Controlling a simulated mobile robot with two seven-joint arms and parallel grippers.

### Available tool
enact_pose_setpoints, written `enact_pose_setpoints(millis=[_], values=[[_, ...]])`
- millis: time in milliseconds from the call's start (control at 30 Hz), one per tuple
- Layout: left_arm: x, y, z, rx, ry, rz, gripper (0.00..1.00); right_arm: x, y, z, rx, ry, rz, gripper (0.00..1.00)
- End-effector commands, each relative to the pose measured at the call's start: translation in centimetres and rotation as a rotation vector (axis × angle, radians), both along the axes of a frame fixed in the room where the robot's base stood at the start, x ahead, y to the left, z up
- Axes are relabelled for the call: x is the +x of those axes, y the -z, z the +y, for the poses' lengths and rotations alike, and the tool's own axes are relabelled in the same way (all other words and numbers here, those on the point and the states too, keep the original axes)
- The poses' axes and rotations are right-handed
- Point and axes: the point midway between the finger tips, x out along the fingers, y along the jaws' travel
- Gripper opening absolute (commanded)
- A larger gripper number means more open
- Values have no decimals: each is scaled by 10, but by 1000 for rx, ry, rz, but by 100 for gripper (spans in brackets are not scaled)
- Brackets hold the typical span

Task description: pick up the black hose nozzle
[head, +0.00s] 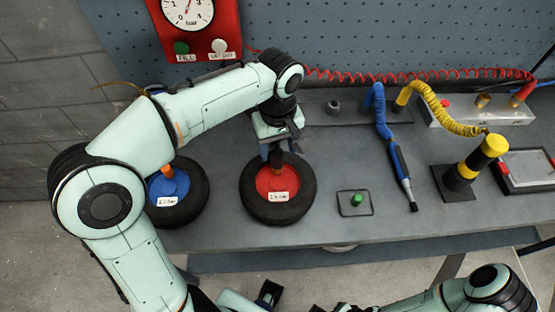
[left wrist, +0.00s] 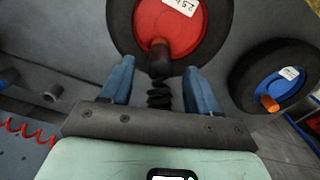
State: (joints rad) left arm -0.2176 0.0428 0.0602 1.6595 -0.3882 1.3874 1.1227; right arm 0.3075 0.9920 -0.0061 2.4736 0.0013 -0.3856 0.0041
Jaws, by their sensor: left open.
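My left gripper (head: 276,155) is open, pointing down just behind the red-centred wheel (head: 272,208), which lies flat on the bench. In the left wrist view the left gripper (left wrist: 160,78) has its two blue fingers apart. Between them is a dark nozzle-like end (left wrist: 159,68) with a black ribbed hose part (left wrist: 159,96). This dark end meets the brown stem (left wrist: 160,47) of the red wheel; I cannot tell whether it is seated on it. The fingers appear clear of it on both sides. In the head view my gripper mostly hides this dark end.
A blue-centred wheel (head: 178,196) lies to the left. To the right are a small green-button plate (head: 355,202), a blue-hosed tool (head: 402,172), a yellow-black post (head: 474,164) and a tablet (head: 525,168). A red coiled hose (head: 400,75) runs along the back. The front bench strip is clear.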

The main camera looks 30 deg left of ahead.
Motion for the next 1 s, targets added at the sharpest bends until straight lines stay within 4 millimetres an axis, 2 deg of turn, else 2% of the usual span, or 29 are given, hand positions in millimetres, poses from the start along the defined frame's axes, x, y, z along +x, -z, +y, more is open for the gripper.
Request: enact_pose_setpoints(millis=[133, 400, 700, 767, 800, 900, 1000], values=[[0, 12, 1, 1, -1, 2, 61, 0, 2, 0, 0, 0, 0, 0], [2, 50, 3, 1, 1, 2, 61, -3, 7, 0, 0, 0, 2, 0], [3, 54, 3, 0, 0, -1, 61, -3, 7, 0, 0, 0, 2, 0], [3, 54, 3, 0, 0, -1, 41, -3, 7, 0, 0, 0, 2, 0], [2, 54, 3, 0, 0, -1, 28, -3, 7, 0, 0, 0, 2, 0], [3, 54, 3, 0, 0, -1, 0, -3, 7, 0, 0, 0, 2, 0], [3, 53, 3, 0, 0, -1, 0, -3, 7, 0, 0, 0, 2, 0]])
